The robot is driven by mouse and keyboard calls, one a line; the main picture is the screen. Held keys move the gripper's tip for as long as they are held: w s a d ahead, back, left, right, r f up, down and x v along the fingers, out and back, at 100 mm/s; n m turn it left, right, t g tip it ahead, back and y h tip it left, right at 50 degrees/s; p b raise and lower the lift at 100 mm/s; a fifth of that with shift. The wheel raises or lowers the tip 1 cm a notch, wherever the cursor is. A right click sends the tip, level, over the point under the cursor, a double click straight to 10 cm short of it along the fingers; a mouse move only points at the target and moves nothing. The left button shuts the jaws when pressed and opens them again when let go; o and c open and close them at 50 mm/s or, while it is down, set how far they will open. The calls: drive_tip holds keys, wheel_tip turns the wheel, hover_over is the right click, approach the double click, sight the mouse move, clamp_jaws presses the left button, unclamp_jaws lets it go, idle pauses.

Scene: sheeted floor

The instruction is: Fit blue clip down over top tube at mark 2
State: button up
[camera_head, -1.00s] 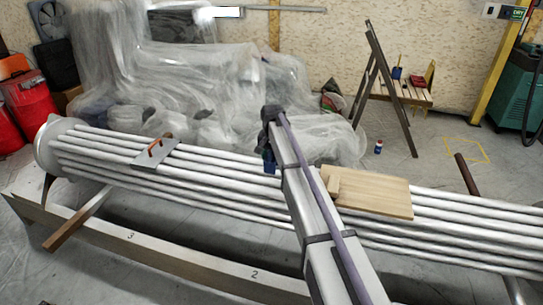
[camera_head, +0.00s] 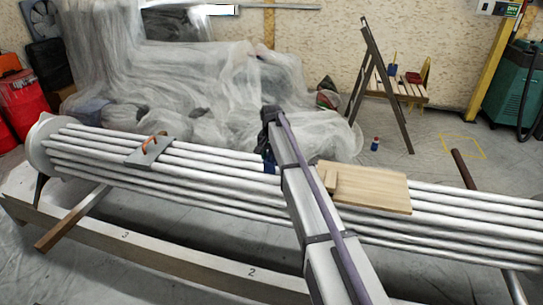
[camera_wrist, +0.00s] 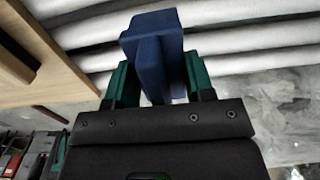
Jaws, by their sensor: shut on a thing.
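The blue clip (camera_wrist: 152,52) is held between the green fingers of my gripper (camera_wrist: 160,72) in the wrist view. In the head view, a small part of the clip (camera_head: 269,161) shows below the arm's end, over the far side of the bundle of grey tubes (camera_head: 225,165). The top tube (camera_head: 215,150) runs along the far edge of the bundle. I cannot tell whether the clip touches it. Mark 2 (camera_head: 251,272) is on the front beam, nearer to me than the clip. My arm hides part of the tubes.
A wooden board (camera_head: 375,188) lies on the tubes just right of my arm. A grey plate with an orange handle (camera_head: 149,150) lies on them to the left. Plastic-sheeted items (camera_head: 215,85) stand behind. Brown bars (camera_head: 75,218) cross under the tubes.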

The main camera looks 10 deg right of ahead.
drive_tip(key=shift+f+b, duration=3.95)
drive_tip(key=shift+f, duration=0.2)
drive_tip(key=shift+r, duration=0.1)
drive_tip(key=o, duration=1)
drive_tip(key=shift+o, duration=0.2)
